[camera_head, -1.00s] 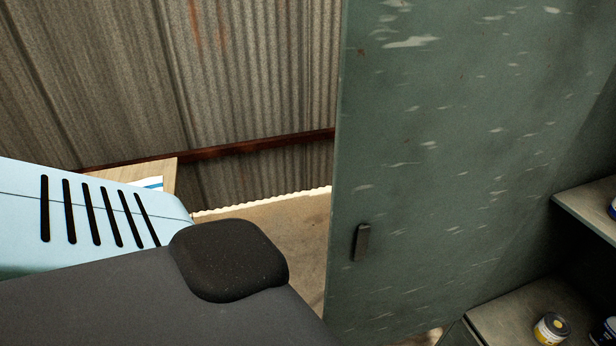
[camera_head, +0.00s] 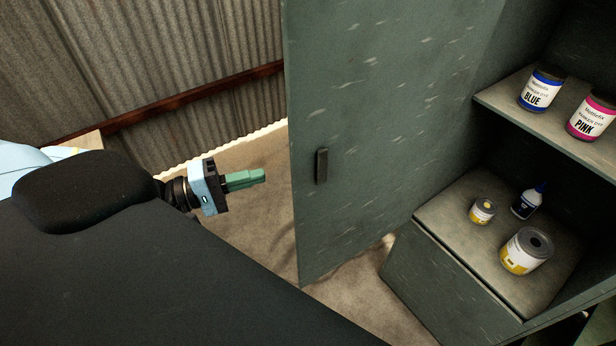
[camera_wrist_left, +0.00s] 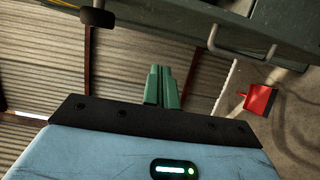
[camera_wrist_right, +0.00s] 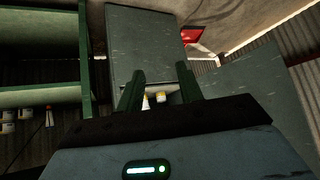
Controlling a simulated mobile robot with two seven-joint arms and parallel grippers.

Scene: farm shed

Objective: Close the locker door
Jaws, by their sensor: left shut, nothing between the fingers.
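The grey-green locker door (camera_head: 390,110) stands open in the head view, with a small dark handle (camera_head: 321,166) near its left edge. The locker (camera_head: 455,285) is to the right, its shelves exposed. My left gripper (camera_head: 264,176) is shut and empty, left of the door edge and apart from it, at about handle height. Its green fingers also show together in the left wrist view (camera_wrist_left: 162,70). My right gripper (camera_wrist_right: 158,78) shows only in the right wrist view, its fingers apart with nothing seen held between them.
A blue-labelled jar (camera_head: 541,88) and a pink-labelled jar (camera_head: 591,117) stand on the upper shelf. Below are a small tin (camera_head: 482,211), a dark bottle (camera_head: 528,201) and a larger tin (camera_head: 526,251). A corrugated wall (camera_head: 180,60) is behind. A red object (camera_wrist_left: 261,99) shows in the left wrist view.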

